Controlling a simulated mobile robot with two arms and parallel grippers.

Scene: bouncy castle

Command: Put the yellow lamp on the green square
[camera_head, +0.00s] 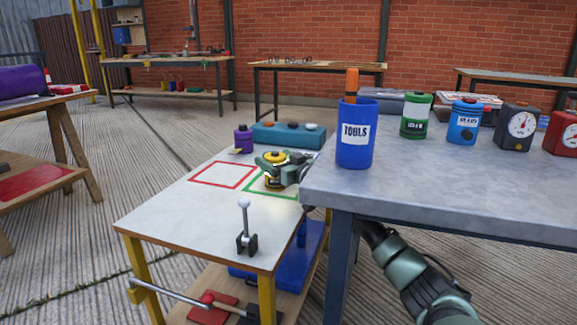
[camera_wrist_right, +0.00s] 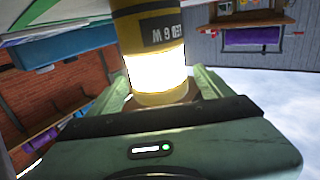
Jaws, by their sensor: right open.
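The yellow lamp (camera_head: 275,157) stands upright on the low white table, within the green square (camera_head: 282,196) as far as I can tell. In the right wrist view the lamp (camera_wrist_right: 155,45) has a yellow body with a dark label and a bright glowing band. My right gripper (camera_head: 271,167) is open, with its fingers on either side of the lamp. It hides part of the lamp and of the square. A green line (camera_wrist_right: 35,28) shows at the upper left of the wrist view. My left gripper is not in view.
A red square outline (camera_head: 224,163) lies beside the green one. A purple canister (camera_head: 243,139) and a teal box (camera_head: 288,134) stand behind, and a lever (camera_head: 246,230) in front. The grey table (camera_head: 440,185) at right carries a blue tools cup (camera_head: 356,145) and several canisters.

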